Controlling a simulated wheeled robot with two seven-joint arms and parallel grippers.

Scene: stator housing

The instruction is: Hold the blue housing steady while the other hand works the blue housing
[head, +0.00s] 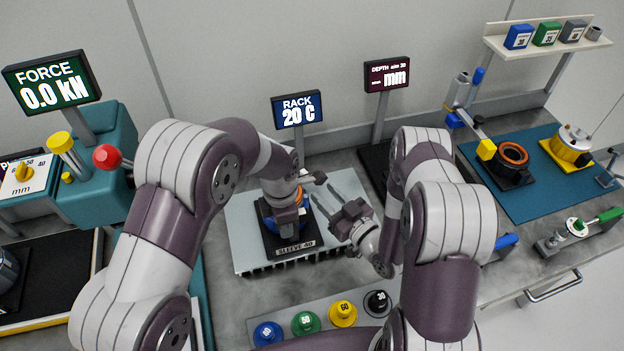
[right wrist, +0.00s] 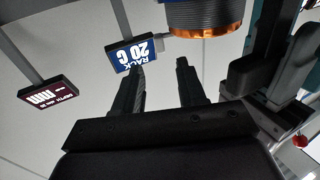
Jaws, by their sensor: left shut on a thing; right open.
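The blue housing (head: 264,213) stands on a dark base on the pale rack plate in the middle of the bench, mostly hidden by my left arm. In the right wrist view a dark ribbed round body with a copper-coloured edge (right wrist: 205,32) shows at the top, apparently the housing. My left gripper (head: 287,216) is shut on the housing; its fingertips are hard to make out from above. My right gripper (head: 314,190) is open and empty, right of the housing. Its fingers also show in the right wrist view (right wrist: 160,68), apart from the ribbed body.
A "SLEEVE" label (head: 295,247) fronts the base. A rack display (head: 297,109) reads 20 C behind it. Several coloured pieces sit on a grey strip (head: 375,322) in front. A press with a red knob (head: 107,156) stands left. A teal mat (head: 545,190) with fixtures lies right.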

